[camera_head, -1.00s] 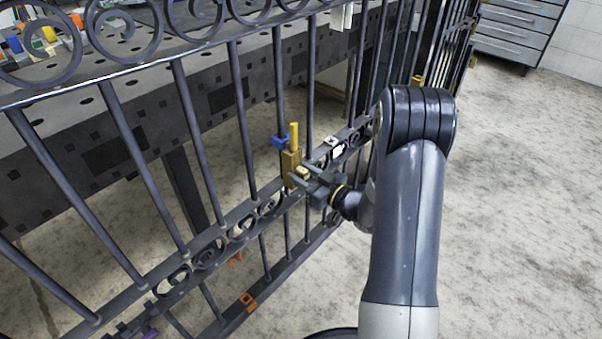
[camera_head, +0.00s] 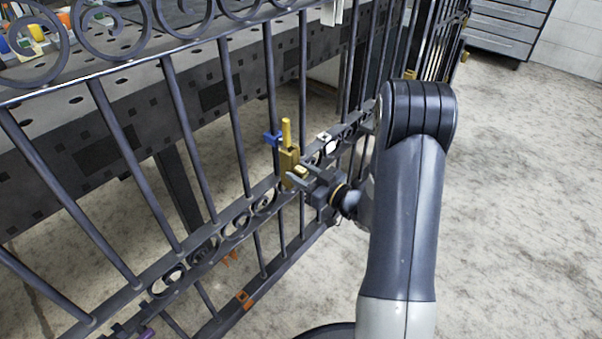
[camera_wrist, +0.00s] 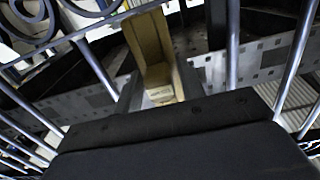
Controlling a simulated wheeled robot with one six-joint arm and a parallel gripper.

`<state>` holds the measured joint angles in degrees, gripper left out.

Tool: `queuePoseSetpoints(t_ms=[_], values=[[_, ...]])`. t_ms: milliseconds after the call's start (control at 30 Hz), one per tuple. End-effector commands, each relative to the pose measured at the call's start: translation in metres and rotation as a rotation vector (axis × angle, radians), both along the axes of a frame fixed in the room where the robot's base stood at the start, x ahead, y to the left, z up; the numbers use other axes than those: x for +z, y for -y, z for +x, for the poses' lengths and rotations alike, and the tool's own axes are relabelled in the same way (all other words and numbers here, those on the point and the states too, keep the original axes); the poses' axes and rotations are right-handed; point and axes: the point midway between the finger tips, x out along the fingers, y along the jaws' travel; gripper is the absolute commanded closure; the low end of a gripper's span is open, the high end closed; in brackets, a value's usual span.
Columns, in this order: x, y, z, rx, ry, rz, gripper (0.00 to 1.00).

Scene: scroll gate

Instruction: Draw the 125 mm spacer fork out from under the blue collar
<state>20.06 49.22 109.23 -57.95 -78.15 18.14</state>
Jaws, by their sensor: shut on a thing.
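The blue collar (camera_head: 271,138) sits on an upright bar of the gate, just left of the gold piece. The gold piece, which I take for the spacer fork (camera_head: 288,166), stands upright with a yellow part rising from its top. Whether it still touches the bar or collar I cannot tell. My gripper (camera_head: 300,178) reaches it from the right and is shut on it at its near side, by a pale block. In the wrist view the fork (camera_wrist: 150,48) is a gold channel with a small labelled end, too small to read. The collar is not visible there.
The dark iron gate (camera_head: 180,128) with scroll rings crosses the view. A perforated workbench (camera_head: 60,130) stands behind it. A white piece (camera_head: 324,137) sits on the gate rail right of the fork. Orange pieces (camera_head: 243,297) show low on the gate. The floor at right is clear.

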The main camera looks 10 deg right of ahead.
Motion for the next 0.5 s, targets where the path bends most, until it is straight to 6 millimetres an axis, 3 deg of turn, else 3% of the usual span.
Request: queuePoseSetpoints(t_ms=[500], values=[[0.001, 0.014, -0.018, -0.001, 0.004, 0.0, 1.0]])
